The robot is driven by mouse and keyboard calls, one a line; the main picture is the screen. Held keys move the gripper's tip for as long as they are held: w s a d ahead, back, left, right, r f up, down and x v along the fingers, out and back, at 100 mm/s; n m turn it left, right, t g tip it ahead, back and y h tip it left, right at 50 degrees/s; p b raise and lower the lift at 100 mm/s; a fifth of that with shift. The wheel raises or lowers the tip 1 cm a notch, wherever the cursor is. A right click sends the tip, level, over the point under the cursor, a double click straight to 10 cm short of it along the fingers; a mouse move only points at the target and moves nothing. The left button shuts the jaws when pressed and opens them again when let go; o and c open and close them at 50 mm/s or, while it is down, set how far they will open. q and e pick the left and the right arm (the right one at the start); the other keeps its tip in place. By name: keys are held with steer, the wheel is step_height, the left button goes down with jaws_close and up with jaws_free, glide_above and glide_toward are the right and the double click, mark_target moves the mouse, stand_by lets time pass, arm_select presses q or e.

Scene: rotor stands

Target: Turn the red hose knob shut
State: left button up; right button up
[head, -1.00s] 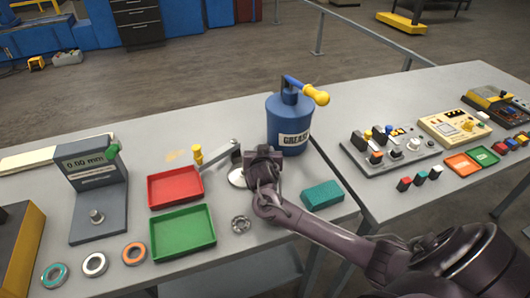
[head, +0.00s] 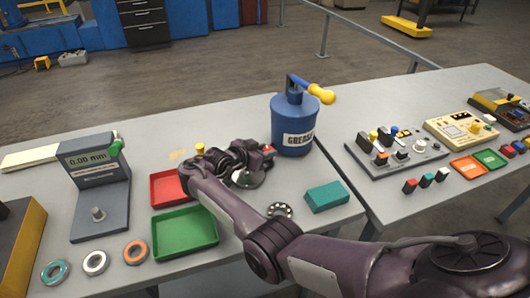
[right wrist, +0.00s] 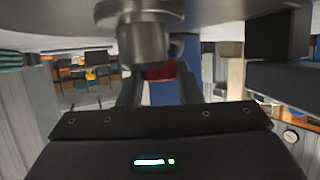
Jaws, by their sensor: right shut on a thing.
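The red hose knob (head: 268,148) shows as a small red spot at the tip of my right gripper (head: 262,153), just left of the blue grease can (head: 294,132). In the right wrist view the red knob (right wrist: 160,71) sits between the two dark fingers, and my right gripper (right wrist: 160,88) is shut on it. A grey metal stem (right wrist: 143,40) partly covers the knob there. A round metal base (head: 250,180) shows below the gripper in the head view. Most of the fixture is hidden by my wrist. My left gripper is not in view.
My right forearm passes over the green tray (head: 185,236) and beside the red tray (head: 166,188). A bearing ring (head: 280,210) and a teal block (head: 326,196) lie nearby. Control boxes (head: 396,150) stand on the right table.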

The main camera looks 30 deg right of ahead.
steer(key=shift+w+d+r+m+g, duration=0.1)
steer(key=shift+r+m+g, duration=0.05)
steer(key=shift+m+g, duration=0.15)
stand_by(0.4)
steer(key=o, duration=1)
